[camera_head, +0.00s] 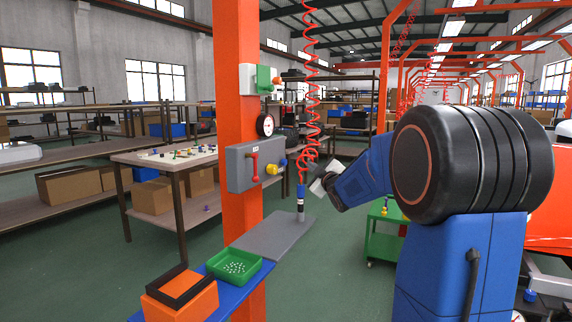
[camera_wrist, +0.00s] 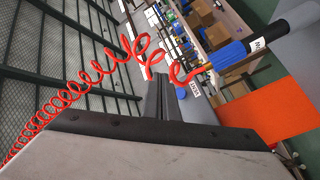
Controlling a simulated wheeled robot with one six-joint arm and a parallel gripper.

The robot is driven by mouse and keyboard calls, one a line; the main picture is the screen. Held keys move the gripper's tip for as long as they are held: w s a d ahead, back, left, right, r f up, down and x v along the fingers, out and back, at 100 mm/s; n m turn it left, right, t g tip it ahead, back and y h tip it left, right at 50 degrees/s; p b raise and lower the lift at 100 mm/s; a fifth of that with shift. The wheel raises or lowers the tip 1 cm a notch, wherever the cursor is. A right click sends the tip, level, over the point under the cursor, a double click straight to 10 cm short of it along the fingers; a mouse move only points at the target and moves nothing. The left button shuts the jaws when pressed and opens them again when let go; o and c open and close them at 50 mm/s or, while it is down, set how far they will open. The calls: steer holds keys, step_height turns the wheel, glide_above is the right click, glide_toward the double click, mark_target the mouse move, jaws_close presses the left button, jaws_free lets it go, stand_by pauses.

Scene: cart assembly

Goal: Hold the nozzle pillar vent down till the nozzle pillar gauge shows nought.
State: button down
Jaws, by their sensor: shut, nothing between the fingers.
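The orange pillar (camera_head: 238,60) carries a round, dark-rimmed gauge (camera_head: 265,125); its needle is too small to read. Below it is a grey box (camera_head: 240,178) with a red lever (camera_head: 253,168). My gripper (camera_wrist: 160,85) is shut and empty. In the head view it is right of the box, apart from the knob and close to the blue and black nozzle (camera_head: 300,198). The nozzle also shows in the wrist view (camera_wrist: 228,56).
A red coiled hose (camera_head: 312,90) hangs above the nozzle, and in the wrist view it passes close behind my fingers. The nozzle stands on a grey plate (camera_head: 268,238). A green tray (camera_head: 248,268) and an orange box (camera_head: 185,300) sit in front. A green cart (camera_head: 382,245) stands behind.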

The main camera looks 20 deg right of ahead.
steer(key=w+a, duration=0.4)
steer(key=w, duration=0.1)
steer(key=shift+w+a, duration=0.15)
steer(key=shift+w, duration=0.1)
steer(key=shift+w+a, duration=0.1)
steer(key=shift+w, duration=0.05)
stand_by(2.0)
steer(key=shift+w+a, duration=0.15)
steer(key=shift+w+a, duration=0.3)
steer(key=shift+w, duration=0.1)
stand_by(1.1)
stand_by(0.4)
steer(key=shift+s+d, duration=0.55)
steer(key=shift+s, duration=0.15)
steer(key=shift+s+d, duration=0.8)
steer(key=shift+s, duration=0.2)
steer(key=shift+s+d, duration=0.75)
steer(key=shift+s, duration=0.25)
